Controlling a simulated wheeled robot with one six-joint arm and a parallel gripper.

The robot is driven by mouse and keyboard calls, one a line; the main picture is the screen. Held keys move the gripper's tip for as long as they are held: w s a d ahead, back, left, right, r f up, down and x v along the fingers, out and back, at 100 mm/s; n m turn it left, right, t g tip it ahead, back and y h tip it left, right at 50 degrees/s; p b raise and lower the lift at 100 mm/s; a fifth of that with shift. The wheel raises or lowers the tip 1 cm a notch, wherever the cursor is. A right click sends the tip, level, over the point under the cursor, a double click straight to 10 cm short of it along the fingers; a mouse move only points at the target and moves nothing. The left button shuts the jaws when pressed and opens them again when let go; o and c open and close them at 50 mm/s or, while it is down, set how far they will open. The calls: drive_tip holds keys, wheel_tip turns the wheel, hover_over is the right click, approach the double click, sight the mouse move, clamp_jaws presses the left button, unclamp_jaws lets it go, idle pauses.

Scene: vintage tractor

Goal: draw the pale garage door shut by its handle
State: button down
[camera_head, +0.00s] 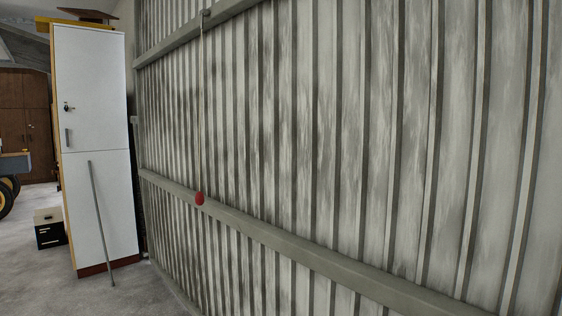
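The pale garage door (340,130) fills the middle and right of the head view. It is a ribbed, weathered grey-white panel with horizontal rails across it. A thin cord or rod hangs down its face from a small fitting (205,13) on the upper rail. At its lower end is a red knob (199,198), in front of the middle rail. I cannot tell for certain whether this knob is the handle. The right end and the top of the door lie outside the view. My gripper is not in view.
A tall white cabinet (92,110) stands at the left end of the door, with a thin grey rod (100,222) leaning on it. A small black box (50,234) sits beside it. Farther back are a wooden cupboard (24,120) and part of a wheeled vehicle (8,180). Concrete floor (40,285) is clear at lower left.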

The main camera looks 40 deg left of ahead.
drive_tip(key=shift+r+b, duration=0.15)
drive_tip(key=shift+b, duration=0.35)
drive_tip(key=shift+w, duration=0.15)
idle(0.4)
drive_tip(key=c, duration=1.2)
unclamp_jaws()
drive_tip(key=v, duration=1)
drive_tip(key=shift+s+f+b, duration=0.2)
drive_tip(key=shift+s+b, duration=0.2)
drive_tip(key=shift+b, duration=0.05)
